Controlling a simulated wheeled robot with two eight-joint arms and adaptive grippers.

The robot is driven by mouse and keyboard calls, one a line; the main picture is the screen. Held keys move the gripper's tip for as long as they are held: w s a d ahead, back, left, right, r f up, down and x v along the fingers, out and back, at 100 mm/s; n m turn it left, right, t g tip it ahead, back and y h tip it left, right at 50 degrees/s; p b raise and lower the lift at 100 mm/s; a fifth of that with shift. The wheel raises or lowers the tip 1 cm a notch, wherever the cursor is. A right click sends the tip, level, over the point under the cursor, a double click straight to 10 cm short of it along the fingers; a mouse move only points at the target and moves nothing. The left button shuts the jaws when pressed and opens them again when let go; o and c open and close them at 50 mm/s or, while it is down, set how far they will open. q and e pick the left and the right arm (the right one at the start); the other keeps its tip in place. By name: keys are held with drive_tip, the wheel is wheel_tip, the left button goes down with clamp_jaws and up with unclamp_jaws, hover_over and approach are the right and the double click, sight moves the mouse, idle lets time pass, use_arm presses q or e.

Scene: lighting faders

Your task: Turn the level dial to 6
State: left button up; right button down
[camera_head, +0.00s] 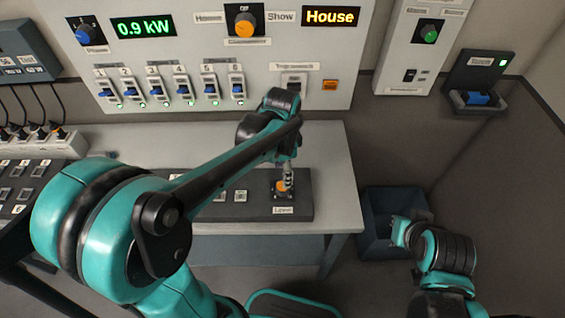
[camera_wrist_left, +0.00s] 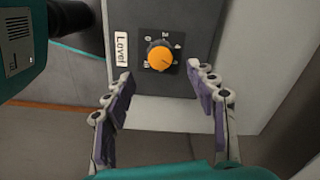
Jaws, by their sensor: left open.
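The level dial is an orange knob (camera_head: 283,186) on a dark square plate, on the right part of a low black panel (camera_head: 260,207) with a "Level" label. My left gripper (camera_head: 287,172) points down just above the knob. In the left wrist view my left gripper (camera_wrist_left: 157,76) is open, its purple-padded fingers spread either side below the knob, with a gap on each side and no visible contact. My right gripper's fingers do not show.
Behind stands a white wall panel (camera_head: 200,55) with several blue faders, an orange-knobbed selector (camera_head: 245,22), and displays reading 0.9 kW and House. A dark bin (camera_head: 377,205) stands right of the grey table (camera_head: 325,150). My right arm is near the bin.

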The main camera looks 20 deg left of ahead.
use_arm(q)
drive_tip(key=shift+r, duration=2.15)
drive_tip(key=s+a+n+t, duration=0.4)
drive_tip(key=s+n+t, duration=0.3)
drive_tip(key=s+n, duration=0.3)
drive_tip(key=shift+s+a+r+n, duration=0.25)
drive_tip(key=shift+r+n, duration=0.2)
drive_tip(key=shift+n, duration=0.15)
